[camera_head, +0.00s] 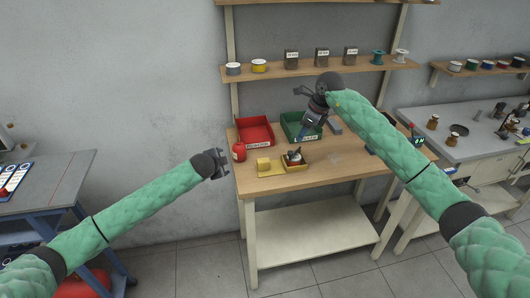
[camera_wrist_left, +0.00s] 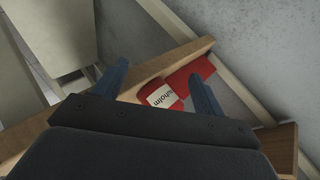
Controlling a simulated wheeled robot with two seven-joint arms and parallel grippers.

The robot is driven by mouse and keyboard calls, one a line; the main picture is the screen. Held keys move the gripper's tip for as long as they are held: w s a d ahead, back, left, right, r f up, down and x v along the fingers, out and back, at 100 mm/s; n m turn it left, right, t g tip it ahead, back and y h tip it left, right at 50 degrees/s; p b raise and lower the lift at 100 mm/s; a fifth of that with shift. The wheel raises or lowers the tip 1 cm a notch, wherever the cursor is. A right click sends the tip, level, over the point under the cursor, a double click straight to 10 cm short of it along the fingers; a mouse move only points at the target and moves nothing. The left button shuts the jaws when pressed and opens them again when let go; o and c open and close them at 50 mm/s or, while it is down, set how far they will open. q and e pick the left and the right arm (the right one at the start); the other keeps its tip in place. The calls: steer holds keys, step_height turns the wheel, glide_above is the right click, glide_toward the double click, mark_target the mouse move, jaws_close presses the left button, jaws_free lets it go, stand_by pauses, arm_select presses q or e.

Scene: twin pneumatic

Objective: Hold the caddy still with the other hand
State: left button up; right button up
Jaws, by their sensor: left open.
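A small yellow caddy (camera_head: 296,167) with dark and reddish things in it stands near the front of the wooden workbench (camera_head: 345,165). I take this tray to be the caddy. My left gripper (camera_head: 223,164) is open and empty, off the bench's left edge and apart from the caddy. Its two blue fingers (camera_wrist_left: 156,90) are spread wide in the left wrist view, where the caddy does not show. My right gripper (camera_head: 316,127) points down over the bench behind the caddy, by the green bin. Its fingertips are small and partly hidden, so its grip is unclear.
A yellow block (camera_head: 264,166) lies left of the caddy. A red bin (camera_head: 256,136) and a green bin (camera_head: 291,124) stand behind.

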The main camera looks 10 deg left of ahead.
arm_select(q)
step_height(320, 180, up, 9)
steer(key=w+m, duration=0.2)
steer(key=w, duration=0.1)
steer(key=m+g+y, duration=0.3)
steer(key=m+g, duration=0.4)
steer(key=m, duration=0.9)
glide_above(264, 161)
steer(key=s, duration=0.2)
steer(key=shift+d+x, duration=0.2)
steer(key=shift+x, duration=1.7)
steer(key=shift+d+x, duration=0.15)
steer(key=shift+x, duration=1.8)
